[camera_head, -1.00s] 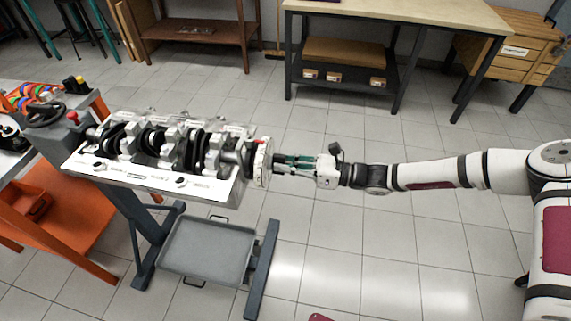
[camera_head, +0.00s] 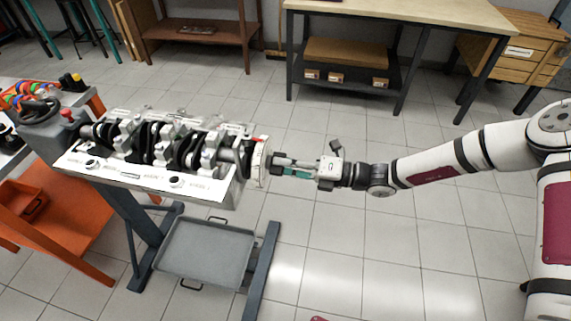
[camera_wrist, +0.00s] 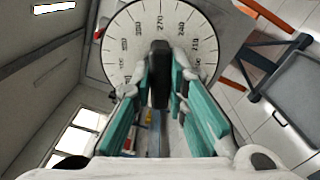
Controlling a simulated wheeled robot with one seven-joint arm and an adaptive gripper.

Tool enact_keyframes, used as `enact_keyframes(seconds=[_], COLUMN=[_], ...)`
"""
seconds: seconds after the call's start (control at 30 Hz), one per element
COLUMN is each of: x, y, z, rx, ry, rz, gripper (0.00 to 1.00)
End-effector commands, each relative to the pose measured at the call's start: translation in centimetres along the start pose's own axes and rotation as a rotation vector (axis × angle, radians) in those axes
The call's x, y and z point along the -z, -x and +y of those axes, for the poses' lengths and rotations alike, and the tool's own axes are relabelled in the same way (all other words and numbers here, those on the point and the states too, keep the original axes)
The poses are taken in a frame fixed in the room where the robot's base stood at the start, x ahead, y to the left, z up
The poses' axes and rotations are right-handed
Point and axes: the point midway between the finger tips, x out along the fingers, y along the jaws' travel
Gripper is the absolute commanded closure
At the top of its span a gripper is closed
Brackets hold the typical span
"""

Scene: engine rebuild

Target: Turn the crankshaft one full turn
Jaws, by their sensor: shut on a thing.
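The crankshaft (camera_head: 148,148) lies along the top of the engine block (camera_head: 120,178), its black and grey throws showing. A white degree wheel (camera_head: 259,163) stands at its right end, and its numbered face (camera_wrist: 135,35) fills the top of the wrist view. My gripper (camera_head: 280,165) is at the right of the wheel, pointing at its centre. In the wrist view its green-sided fingers are closed on a black bar (camera_wrist: 160,72) in front of the wheel's middle. The bar looks upright in that view. Its far end and the wheel's hub are hidden.
The block sits on a dark stand (camera_head: 130,235) with a grey tray (camera_head: 205,250) low beneath it. An orange cart (camera_head: 45,215) is close on the left. A workbench (camera_head: 400,18) stands at the back. The floor to the right of the stand is clear.

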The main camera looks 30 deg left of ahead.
Motion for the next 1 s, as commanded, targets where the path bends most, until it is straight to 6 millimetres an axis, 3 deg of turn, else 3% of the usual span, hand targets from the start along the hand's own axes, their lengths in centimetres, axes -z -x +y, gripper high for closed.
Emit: enact_keyframes(seconds=[1.0], x=[0.17], y=[0.06], z=[-0.32], rx=[0.003], ry=[-0.929], rz=[0.000], gripper=[1.00])
